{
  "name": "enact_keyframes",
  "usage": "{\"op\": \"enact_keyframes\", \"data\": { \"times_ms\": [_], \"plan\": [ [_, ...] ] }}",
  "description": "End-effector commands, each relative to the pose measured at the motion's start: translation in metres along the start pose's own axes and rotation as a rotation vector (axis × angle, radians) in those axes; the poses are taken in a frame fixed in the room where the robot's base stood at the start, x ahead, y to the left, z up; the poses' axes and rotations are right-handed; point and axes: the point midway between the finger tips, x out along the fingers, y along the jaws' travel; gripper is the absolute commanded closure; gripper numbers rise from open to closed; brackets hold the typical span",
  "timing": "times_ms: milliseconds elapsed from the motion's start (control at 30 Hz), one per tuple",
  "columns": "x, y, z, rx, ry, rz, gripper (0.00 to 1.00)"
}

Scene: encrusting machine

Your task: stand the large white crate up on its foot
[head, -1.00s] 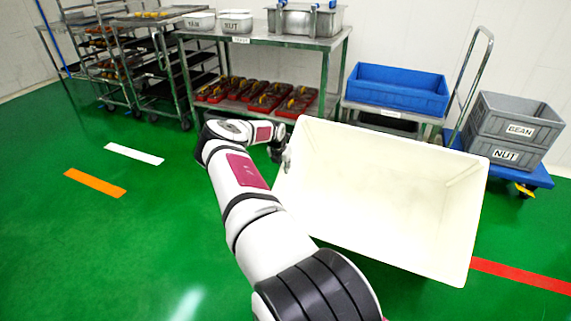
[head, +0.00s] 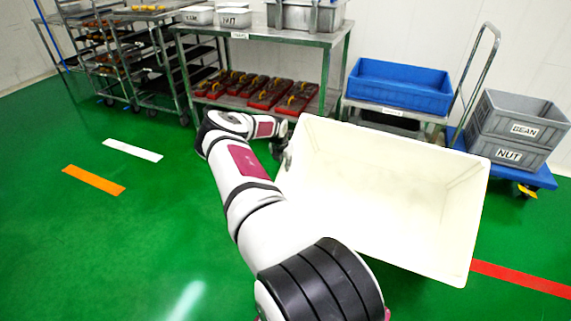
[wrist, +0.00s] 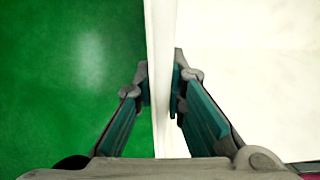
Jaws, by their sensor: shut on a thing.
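The large white crate (head: 385,200) is right of centre in the head view. Its open mouth faces me, and it is tilted. My gripper (head: 284,150) is at the crate's left edge, near its upper left corner. In the wrist view my gripper (wrist: 160,88) has one finger on each side of the crate's white wall (wrist: 160,50) and is shut on it. Green floor shows left of that wall and the pale inside of the crate right of it. The crate's underside and foot are hidden.
Behind the crate stand a steel table (head: 275,38), a blue bin (head: 400,88) on a low stand, and a trolley (head: 545,180) with grey crates (head: 515,130). Racks (head: 150,60) stand at the back left. The green floor (head: 110,240) at left is clear.

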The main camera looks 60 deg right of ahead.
Motion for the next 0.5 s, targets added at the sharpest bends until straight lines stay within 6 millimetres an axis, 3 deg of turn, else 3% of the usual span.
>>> {"op": "enact_keyframes", "data": {
  "times_ms": [500],
  "plan": [
    [0.009,-0.001,0.013,0.003,0.035,-0.001,1.0]
  ]
}}
